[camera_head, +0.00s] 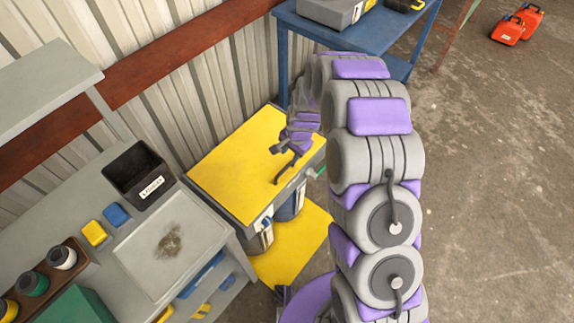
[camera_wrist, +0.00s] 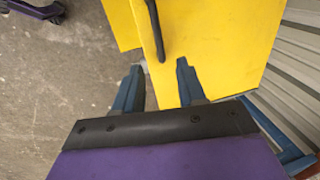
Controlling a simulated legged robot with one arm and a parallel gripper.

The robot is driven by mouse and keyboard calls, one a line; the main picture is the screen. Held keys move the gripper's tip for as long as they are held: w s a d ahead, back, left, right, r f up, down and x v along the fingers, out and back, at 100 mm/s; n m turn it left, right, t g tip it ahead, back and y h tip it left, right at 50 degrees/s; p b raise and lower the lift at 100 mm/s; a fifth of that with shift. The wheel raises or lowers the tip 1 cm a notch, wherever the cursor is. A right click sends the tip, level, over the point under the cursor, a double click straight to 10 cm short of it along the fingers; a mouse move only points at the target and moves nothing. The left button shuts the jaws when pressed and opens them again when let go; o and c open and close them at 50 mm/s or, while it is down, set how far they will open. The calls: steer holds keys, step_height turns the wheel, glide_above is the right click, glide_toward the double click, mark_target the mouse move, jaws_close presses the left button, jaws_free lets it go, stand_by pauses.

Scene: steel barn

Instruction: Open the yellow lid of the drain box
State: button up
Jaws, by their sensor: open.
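The yellow lid (camera_head: 235,160) lies flat on the grey drain box (camera_head: 238,215) against the wall and appears shut. In the wrist view the lid (camera_wrist: 225,45) fills the upper right, with a dark bar-like handle (camera_wrist: 155,28) near its edge. My gripper (camera_head: 281,150) is over the lid's right part, close to the handle. In the wrist view my gripper (camera_wrist: 158,66) has its two fingers well apart, with nothing between them. The handle is beyond the fingertips, and I cannot tell whether they touch the lid. My arm hides part of the area right of the box.
A grey workbench (camera_head: 120,210) with a black bin (camera_head: 138,175) stands at the left. A blue table (camera_head: 300,22) is behind the box. A yellow floor patch (camera_head: 290,250) lies in front. Open concrete floor (camera_head: 490,200) is at the right, with red cans (camera_head: 508,30) far back.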

mark_target(287, 166)
steer(key=f, duration=0.3)
steer(key=a+f+b, duration=0.1)
steer(key=f, duration=0.2)
steer(key=w+f, duration=0.1)
steer(key=f, duration=0.2)
steer(key=shift+a+b, duration=0.15)
steer(key=shift+b, duration=0.25)
jaws_close()
steer(key=shift+w, duration=0.1)
